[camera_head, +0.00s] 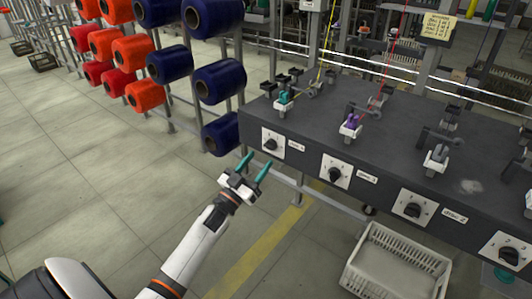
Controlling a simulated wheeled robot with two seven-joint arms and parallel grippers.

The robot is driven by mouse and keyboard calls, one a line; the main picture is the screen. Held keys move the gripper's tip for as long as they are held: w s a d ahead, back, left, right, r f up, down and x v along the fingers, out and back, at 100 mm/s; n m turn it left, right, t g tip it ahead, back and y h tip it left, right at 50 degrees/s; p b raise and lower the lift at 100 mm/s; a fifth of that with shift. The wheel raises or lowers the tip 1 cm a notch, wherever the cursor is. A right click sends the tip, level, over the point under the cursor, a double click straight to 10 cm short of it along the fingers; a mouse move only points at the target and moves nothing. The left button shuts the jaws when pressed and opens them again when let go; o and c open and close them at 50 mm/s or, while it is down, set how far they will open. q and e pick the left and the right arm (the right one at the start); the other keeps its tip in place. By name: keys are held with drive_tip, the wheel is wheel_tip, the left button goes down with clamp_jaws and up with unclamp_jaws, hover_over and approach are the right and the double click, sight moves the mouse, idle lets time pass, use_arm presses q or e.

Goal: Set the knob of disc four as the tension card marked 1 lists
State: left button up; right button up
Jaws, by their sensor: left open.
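Several black knobs on white plates line the front of the dark bench: one at the left (272,143), a second (335,174), a third (413,210) and a fourth at the right edge (511,256). The small labels beside them are too small to read. A yellowish card (438,26) with lines of writing hangs at the back right; its mark and text are not legible. My left gripper (256,163) is open and empty in front of the bench's left end, just below the leftmost knob and apart from it. My right gripper is not in view.
The dark bench top (395,125) carries several small thread holders. A white basket (395,265) stands on the floor below the bench. A rack of orange and navy spools (218,80) stands behind, left of the bench.

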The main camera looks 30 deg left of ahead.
sight(269, 148)
use_arm(q)
drive_tip(key=shift+x, duration=2.25)
drive_tip(key=shift+c, duration=0.2)
drive_tip(key=c, duration=0.9)
drive_tip(key=shift+f, duration=0.1)
drive_tip(key=shift+c, duration=0.2)
